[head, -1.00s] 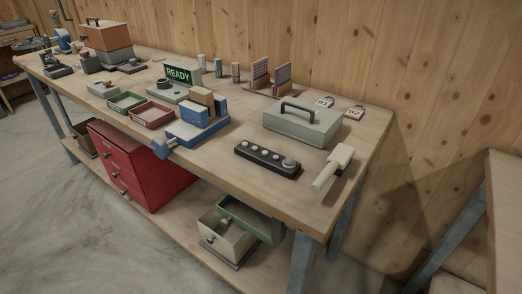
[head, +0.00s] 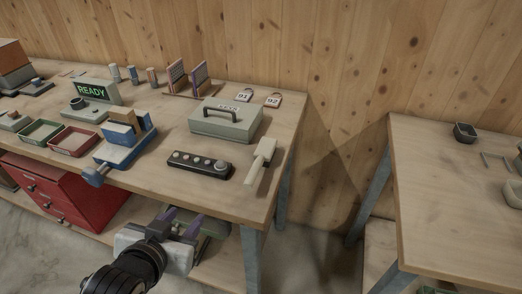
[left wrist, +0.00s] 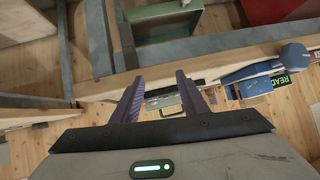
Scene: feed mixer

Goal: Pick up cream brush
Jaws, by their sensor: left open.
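The cream brush (head: 258,162) lies near the front right corner of the workbench, its wider block toward the back and its narrower part toward the front edge. My left gripper (head: 182,219) is in front of the bench, left of the brush and nearer to me. Its purple fingers are apart with nothing between them, also in the left wrist view (left wrist: 160,85). I cannot make out the brush in the left wrist view. My right gripper is not in view.
A black control strip (head: 199,165) lies left of the brush, with a grey-green handled box (head: 226,124) behind. A blue vise (head: 122,150) stands farther left. The bench's front edge (head: 215,208) lies between gripper and brush. A second table (head: 450,180) stands right.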

